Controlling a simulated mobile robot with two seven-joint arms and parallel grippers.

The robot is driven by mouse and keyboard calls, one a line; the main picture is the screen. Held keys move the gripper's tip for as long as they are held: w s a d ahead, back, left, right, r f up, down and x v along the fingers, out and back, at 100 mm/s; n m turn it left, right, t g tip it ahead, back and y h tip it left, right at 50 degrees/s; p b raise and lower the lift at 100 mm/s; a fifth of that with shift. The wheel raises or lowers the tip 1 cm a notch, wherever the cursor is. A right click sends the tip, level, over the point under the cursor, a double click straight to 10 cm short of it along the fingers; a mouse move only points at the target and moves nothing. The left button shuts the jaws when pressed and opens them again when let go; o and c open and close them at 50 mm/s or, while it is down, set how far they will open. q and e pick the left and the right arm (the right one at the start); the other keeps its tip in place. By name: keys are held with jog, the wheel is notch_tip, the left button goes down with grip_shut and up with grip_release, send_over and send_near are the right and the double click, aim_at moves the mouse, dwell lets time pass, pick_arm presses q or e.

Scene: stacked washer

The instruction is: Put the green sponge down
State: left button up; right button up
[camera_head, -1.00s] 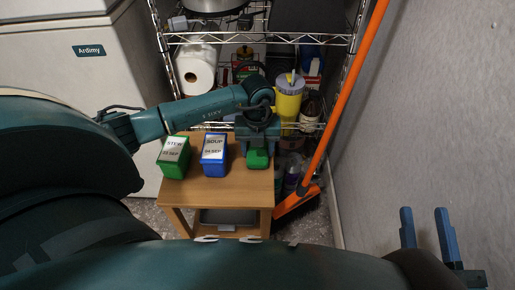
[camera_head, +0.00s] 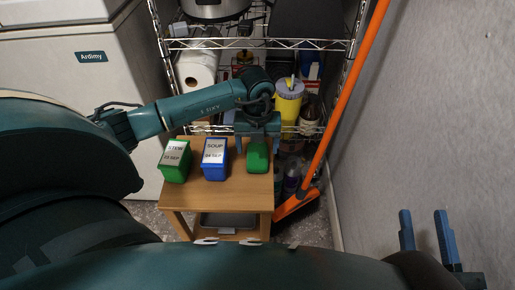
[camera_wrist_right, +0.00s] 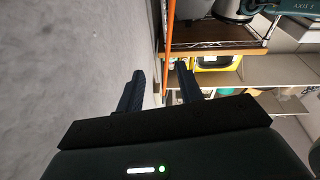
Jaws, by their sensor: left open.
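The green sponge (camera_head: 257,158) rests on the right side of the small wooden table (camera_head: 218,196). My left gripper (camera_head: 258,146) is open, at the far end of the sponge, with a finger to either side. I cannot tell whether the fingers touch it. My right gripper (camera_head: 428,235) is open and empty beside the grey wall at the lower right. Its two fingers also show apart in the right wrist view (camera_wrist_right: 160,88).
A green box labelled STEW (camera_head: 175,161) and a blue box labelled SOUP (camera_head: 214,160) stand left of the sponge. A wire shelf (camera_head: 262,43) with a yellow container (camera_head: 288,103) is behind. An orange-handled broom (camera_head: 346,88) leans at right. The table's front is clear.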

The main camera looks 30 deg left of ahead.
aim_at(258, 153)
pick_arm(q)
notch_tip(258, 153, up, 8)
jog(key=p, duration=0.2)
jog(key=s+d+f+m+g+h, duration=0.1)
jog(key=s+d+m+h, duration=0.15)
jog(key=d, duration=0.35)
jog(key=s+d+f+m+h, duration=0.1)
jog(key=s+d+h, duration=0.25)
jog(key=d, duration=0.25)
jog(key=s+d+r+h, duration=0.5)
jog(key=d+h, duration=0.1)
jog(key=d, duration=0.2)
jog(key=s+d+r+h, duration=0.4)
jog(key=s+d+h, duration=0.1)
jog(key=d+h, duration=0.15)
notch_tip(258, 153, up, 7)
jog(key=n+t+h, duration=0.3)
jog(key=n+t, duration=0.6)
jog(key=w+a+f+n+t+y, duration=0.2)
jog(key=a+f+n+t+y, duration=0.2)
jog(key=a+n+t+y, duration=0.5)
jog(key=shift+f+n+t+y, duration=0.3)
jog(key=shift+n+y, duration=1.65)
jog(key=shift+n, duration=1.9)
